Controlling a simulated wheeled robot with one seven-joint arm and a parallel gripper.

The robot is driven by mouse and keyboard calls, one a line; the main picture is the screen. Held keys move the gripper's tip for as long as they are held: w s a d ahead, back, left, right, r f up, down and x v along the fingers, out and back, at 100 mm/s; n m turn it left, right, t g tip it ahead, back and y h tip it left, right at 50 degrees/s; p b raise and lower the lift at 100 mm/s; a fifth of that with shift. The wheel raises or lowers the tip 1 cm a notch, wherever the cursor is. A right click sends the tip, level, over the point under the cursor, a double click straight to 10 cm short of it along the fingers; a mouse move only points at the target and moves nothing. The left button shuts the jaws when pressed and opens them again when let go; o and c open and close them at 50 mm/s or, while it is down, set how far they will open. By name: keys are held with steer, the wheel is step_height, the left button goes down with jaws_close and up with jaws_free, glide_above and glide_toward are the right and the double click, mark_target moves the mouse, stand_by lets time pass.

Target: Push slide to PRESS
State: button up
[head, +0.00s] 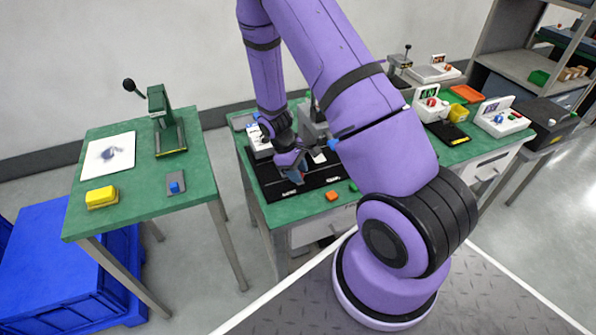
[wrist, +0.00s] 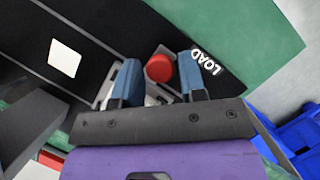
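The slide is a light grey plate with a round red knob (wrist: 159,68). It sits on the black board (wrist: 28,32) beside the white LOAD label (wrist: 206,61). My gripper (wrist: 160,80) is open, with one blue finger on each side of the knob and gaps visible between. In the head view my gripper (head: 293,174) is low over the near left part of the black board (head: 272,182), hiding most of the slide. Another white label (head: 333,180) lies along the board's near edge to the right, too small to read. Whether the fingers reach down to knob height is unclear.
A white square (wrist: 65,58) lies on the board; a grey block (head: 312,128) stands behind it. An orange block (head: 332,196) is on the green bench near its front edge. A separate left table holds a green lever press (head: 166,125) and a yellow block (head: 101,196).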

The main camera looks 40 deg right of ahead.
jaws_close()
steer(key=shift+s+d, duration=0.2)
steer(key=shift+d, duration=0.5)
steer(key=shift+s+d, duration=0.2)
steer(key=shift+d, duration=0.55)
steer(key=shift+s+d, duration=0.2)
steer(key=shift+d, duration=0.5)
steer(key=shift+o, duration=2)
jaws_free()
steer(key=shift+r, duration=0.1)
steer(key=v, duration=1)
steer(key=shift+w+r, duration=0.2)
steer(key=shift+r, duration=0.05)
steer(key=shift+a, duration=0.1)
